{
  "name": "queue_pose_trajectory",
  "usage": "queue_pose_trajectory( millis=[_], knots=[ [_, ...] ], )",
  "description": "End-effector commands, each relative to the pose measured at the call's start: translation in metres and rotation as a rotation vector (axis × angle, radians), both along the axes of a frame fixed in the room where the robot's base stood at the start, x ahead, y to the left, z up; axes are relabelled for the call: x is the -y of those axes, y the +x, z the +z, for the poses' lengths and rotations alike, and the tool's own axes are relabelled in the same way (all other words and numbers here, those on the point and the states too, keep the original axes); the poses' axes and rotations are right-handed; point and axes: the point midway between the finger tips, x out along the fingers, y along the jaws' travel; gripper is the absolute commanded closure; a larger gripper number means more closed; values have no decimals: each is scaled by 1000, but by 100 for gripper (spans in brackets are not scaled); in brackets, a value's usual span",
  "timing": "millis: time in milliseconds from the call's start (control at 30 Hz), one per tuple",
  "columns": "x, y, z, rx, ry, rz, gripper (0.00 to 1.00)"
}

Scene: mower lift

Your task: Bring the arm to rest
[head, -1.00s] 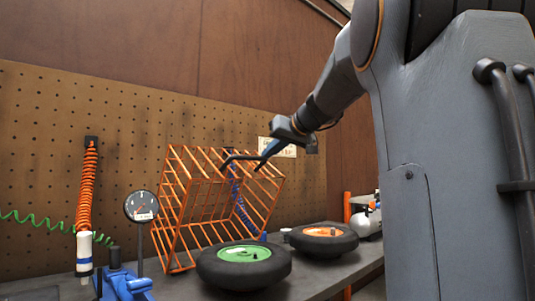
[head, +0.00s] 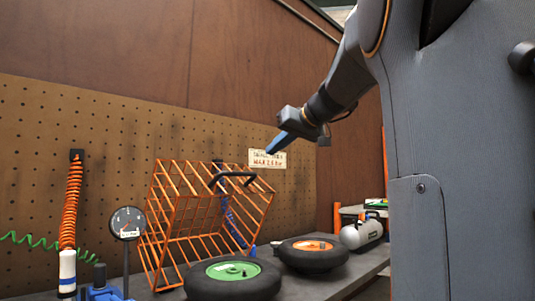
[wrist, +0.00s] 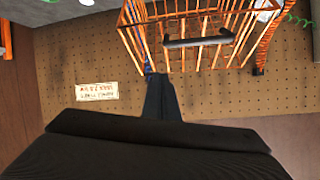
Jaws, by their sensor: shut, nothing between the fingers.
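My gripper (head: 273,147) is shut and empty in the head view. It hangs in the air above and a little right of the orange wire cage (head: 166,222), apart from it. In the wrist view my gripper (wrist: 157,80) shows as dark closed fingers pointing toward the pegboard. The cage (wrist: 128,30) and its black handle (wrist: 198,41) show beyond the fingertips there. In the head view the black handle (head: 232,175) is on the cage's upper edge, with nothing holding it.
On the bench lie a green-hubbed wheel (head: 232,283) and an orange-hubbed wheel (head: 314,258). A gauge (head: 127,222) on a post and an orange coiled hose (head: 71,205) stand left. A grey tank (head: 362,234) is at right. A pegboard (head: 120,135) with a paper sign (head: 267,159) rises behind.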

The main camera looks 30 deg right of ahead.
Motion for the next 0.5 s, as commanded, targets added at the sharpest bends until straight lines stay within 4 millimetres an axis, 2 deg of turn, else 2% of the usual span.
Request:
queue_pose_trajectory(
  millis=[233,333,433,500],
  knots=[
    [1,-7,2,0,1,0,100],
    [-5,-6,-5,-14,6,6,100],
    [-26,-3,-30,-65,26,27,100],
    [-51,-1,-59,-126,46,50,100]
  ],
)
